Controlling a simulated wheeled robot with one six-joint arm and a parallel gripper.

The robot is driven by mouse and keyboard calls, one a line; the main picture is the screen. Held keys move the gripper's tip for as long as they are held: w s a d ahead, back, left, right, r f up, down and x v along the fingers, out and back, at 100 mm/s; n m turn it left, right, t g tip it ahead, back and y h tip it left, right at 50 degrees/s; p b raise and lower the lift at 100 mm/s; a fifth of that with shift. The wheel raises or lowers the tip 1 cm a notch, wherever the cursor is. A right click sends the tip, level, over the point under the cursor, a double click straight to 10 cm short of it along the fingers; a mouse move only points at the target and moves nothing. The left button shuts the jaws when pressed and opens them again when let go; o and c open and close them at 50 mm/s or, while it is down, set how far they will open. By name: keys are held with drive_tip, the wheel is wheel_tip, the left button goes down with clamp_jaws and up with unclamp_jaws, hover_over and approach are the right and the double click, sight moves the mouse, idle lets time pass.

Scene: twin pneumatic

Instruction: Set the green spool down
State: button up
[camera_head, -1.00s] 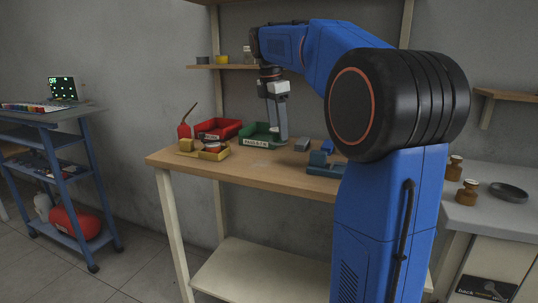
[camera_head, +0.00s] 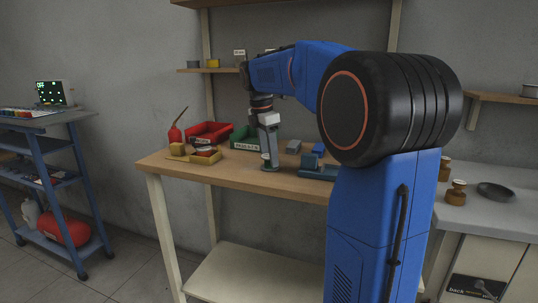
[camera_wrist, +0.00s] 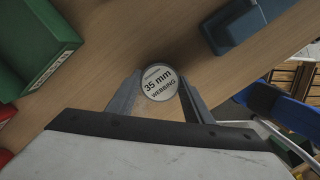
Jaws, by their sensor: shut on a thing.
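A round spool (camera_wrist: 158,83) shows its white end face, printed "35 mm WEBBING", in the wrist view. My gripper (camera_wrist: 159,90) is shut on it, with one finger on each side. Its side colour is mostly hidden from the wrist. In the head view my gripper (camera_head: 269,160) points down, low over the wooden bench (camera_head: 225,174), in front of the green bin. I cannot tell whether the spool touches the bench top.
A green bin (camera_head: 241,146) and a red bin (camera_head: 210,140) stand behind. A yellow tray (camera_head: 207,158) and a red oil can (camera_head: 175,134) are at left. A blue-grey block (camera_head: 318,172) lies close on the right. Bare wood lies around the gripper.

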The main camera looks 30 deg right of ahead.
sight(264, 157)
drive_tip(key=shift+f, duration=0.15)
drive_tip(key=o, duration=1.1)
wheel_tip(264, 157, up, 12)
drive_tip(key=a, duration=0.2)
drive_tip(key=s+a+f+m+t, duration=0.1)
drive_tip(key=s+a+f+m, duration=0.3)
drive_tip(key=s+f, duration=0.5)
drive_tip(key=s+a+f+m+t+y, duration=0.1)
drive_tip(key=s+a+f+m, duration=0.4)
drive_tip(key=s+f, duration=0.5)
drive_tip(key=s+a+f+m+t, duration=0.3)
drive_tip(key=s+a+f+m, duration=0.2)
drive_tip(key=s+f, duration=0.5)
drive_tip(key=shift+s+m+y, duration=0.2)
drive_tip(key=shift+s+m, duration=0.05)
drive_tip(key=shift+m, duration=0.4)
drive_tip(key=shift+s+m+y, duration=0.2)
drive_tip(key=shift+m, duration=0.45)
